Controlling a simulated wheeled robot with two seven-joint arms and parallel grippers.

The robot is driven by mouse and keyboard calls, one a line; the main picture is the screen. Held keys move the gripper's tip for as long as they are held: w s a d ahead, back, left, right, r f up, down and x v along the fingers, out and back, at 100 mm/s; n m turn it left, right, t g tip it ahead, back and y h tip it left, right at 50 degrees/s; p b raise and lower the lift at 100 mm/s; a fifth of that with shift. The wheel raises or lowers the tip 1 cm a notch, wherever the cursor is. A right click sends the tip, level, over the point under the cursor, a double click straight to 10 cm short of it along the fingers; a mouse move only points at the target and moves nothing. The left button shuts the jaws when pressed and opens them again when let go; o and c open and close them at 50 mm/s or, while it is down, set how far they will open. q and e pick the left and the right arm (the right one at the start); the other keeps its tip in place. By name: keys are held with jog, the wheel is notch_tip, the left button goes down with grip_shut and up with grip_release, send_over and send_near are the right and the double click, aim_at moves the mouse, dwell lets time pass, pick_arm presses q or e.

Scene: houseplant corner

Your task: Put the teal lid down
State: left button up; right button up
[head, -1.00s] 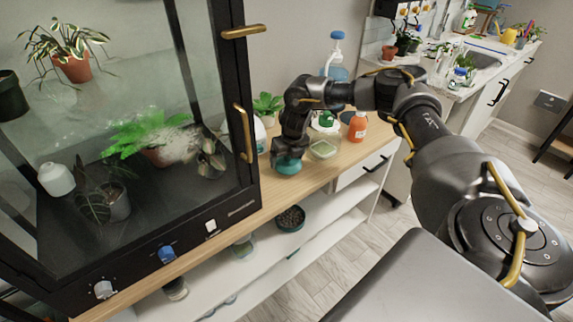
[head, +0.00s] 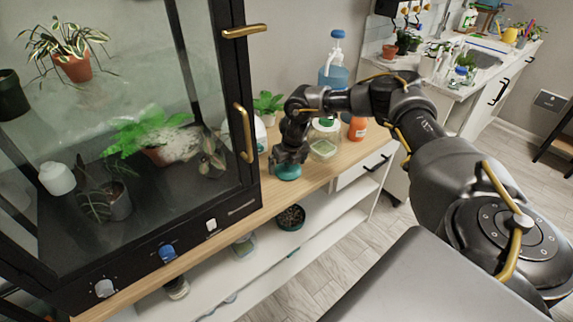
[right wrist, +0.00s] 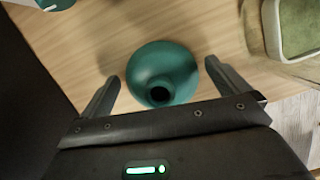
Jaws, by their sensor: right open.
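The teal lid (head: 287,173) is round with a knob and lies on the wooden bench top, near its front edge, just right of the glass cabinet. My right gripper (head: 289,158) is directly above it and partly hides it in the head view. In the right wrist view the lid (right wrist: 170,57) shows between the two spread fingers of my right gripper (right wrist: 162,71), with a visible gap on each side. The gripper is open and holds nothing. My left gripper is out of view.
A glass jar (head: 324,148) with green contents stands behind the gripper to the right, beside an orange bottle (head: 357,128). A blue pump bottle (head: 333,70) stands farther back. The black-framed glass cabinet (head: 252,190) is close on the left. A dark bowl (head: 291,217) sits on the shelf below.

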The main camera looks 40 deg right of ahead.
aim_at(292, 172)
jog(key=v, duration=1.2)
jog(key=shift+r, duration=0.15)
